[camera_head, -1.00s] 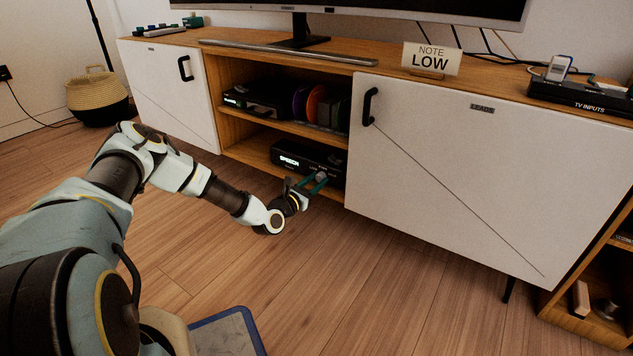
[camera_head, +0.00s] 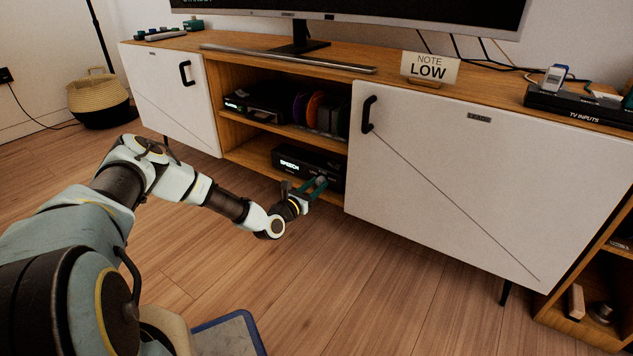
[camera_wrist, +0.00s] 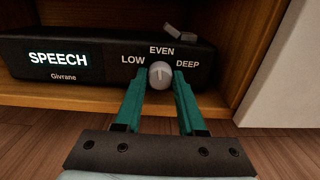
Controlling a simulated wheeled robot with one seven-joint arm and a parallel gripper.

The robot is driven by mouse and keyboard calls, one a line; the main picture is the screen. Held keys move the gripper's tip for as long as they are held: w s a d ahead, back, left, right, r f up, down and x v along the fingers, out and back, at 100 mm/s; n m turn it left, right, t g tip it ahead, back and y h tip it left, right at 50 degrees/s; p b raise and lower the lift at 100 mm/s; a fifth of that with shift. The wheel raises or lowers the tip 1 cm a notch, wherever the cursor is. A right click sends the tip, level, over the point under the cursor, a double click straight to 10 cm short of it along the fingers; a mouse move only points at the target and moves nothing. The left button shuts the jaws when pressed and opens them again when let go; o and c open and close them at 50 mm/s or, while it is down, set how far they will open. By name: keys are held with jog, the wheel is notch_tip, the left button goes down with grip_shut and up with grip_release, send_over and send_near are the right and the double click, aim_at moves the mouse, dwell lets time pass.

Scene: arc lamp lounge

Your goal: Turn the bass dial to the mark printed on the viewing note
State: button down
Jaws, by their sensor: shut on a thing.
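The viewing note (camera_head: 430,68) stands on top of the cabinet and reads "NOTE LOW". The bass dial (camera_wrist: 160,73) is a light grey round knob on the front of a black unit (camera_wrist: 100,84), with LOW printed at its left, EVEN above and DEEP at its right. Its pointer line looks upright, toward EVEN. My gripper (camera_wrist: 159,84) has its green fingers on either side of the dial, shut on it.
The unit's display (camera_wrist: 58,59) reads SPEECH. A small grey piece (camera_wrist: 177,32) lies on or behind the unit's top. The white right door (camera_head: 440,180) is closed beside the open shelf. The shelf board (camera_head: 280,128) lies above the unit. The floor in front is clear.

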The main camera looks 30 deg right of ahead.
jog(key=n+p, duration=0.3)
jog(key=n, duration=0.1)
jog(key=shift+r+p, duration=0.1)
jog(key=shift+p, duration=0.25)
jog(key=n+p, duration=0.2)
jog(key=n, duration=0.4)
jog(key=shift+s, duration=0.1)
jog(key=shift+f, duration=0.2)
jog(key=c, duration=0.5)
grip_release()
